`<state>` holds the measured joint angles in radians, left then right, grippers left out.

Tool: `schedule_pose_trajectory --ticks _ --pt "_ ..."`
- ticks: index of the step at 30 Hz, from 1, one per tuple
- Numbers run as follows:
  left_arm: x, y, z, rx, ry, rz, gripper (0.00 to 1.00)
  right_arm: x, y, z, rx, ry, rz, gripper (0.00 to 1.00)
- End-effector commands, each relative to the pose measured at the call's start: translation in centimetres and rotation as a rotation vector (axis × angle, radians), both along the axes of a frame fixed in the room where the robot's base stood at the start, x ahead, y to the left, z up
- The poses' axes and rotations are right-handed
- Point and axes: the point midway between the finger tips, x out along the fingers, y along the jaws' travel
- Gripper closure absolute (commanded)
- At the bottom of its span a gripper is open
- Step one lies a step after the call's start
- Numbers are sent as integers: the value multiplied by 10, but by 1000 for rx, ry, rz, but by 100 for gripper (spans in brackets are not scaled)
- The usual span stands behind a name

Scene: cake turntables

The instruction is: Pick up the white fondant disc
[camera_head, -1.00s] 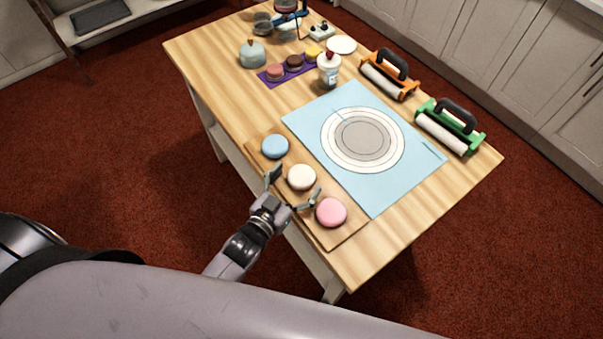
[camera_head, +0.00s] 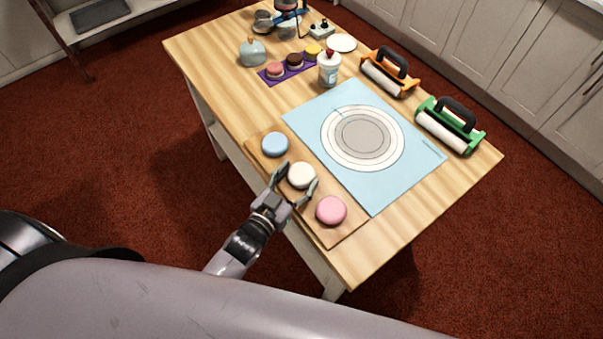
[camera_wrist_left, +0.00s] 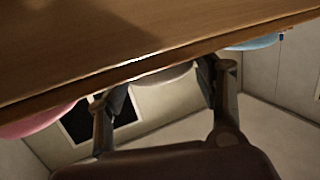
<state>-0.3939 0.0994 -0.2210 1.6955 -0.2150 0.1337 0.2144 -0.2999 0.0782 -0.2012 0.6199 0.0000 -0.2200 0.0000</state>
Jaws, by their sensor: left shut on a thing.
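The white fondant disc (camera_head: 301,174) lies on the wooden board (camera_head: 340,236), between the blue disc (camera_head: 275,144) and the pink disc (camera_head: 331,210). My left gripper (camera_head: 296,183) is shut on the white disc, one finger on each side of it. In the left wrist view, the fingers (camera_wrist_left: 160,90) stand on either side of the white disc (camera_wrist_left: 166,75), which shows beside the board's edge. The pink disc (camera_wrist_left: 38,121) and the blue disc (camera_wrist_left: 254,41) show at either side there. My right gripper is not in view.
A blue mat (camera_head: 378,198) with printed circles lies beside the board. A green roller (camera_head: 449,126), an orange roller (camera_head: 388,74) and a white bottle (camera_head: 329,70) stand behind. Several small cakes sit on a purple strip (camera_head: 268,79). The neighbouring discs are close to my fingers.

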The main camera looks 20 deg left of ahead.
Motion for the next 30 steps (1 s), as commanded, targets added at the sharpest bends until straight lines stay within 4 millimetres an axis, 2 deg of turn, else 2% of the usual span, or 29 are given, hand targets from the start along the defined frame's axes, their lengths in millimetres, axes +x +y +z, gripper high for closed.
schedule_pose_trajectory --ticks 3,11,17,20,23,30 --pt "0 0 1 -1 -2 0 70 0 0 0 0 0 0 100" --pt "0 0 2 -1 -2 0 71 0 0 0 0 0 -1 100" --pt "1 0 16 -1 -4 0 71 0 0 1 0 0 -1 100" --pt "0 0 32 -1 -5 -1 71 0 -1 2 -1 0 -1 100" --pt "0 0 56 -1 -7 -2 71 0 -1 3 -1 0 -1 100" --pt "0 0 125 -1 -8 -2 71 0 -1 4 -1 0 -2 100"
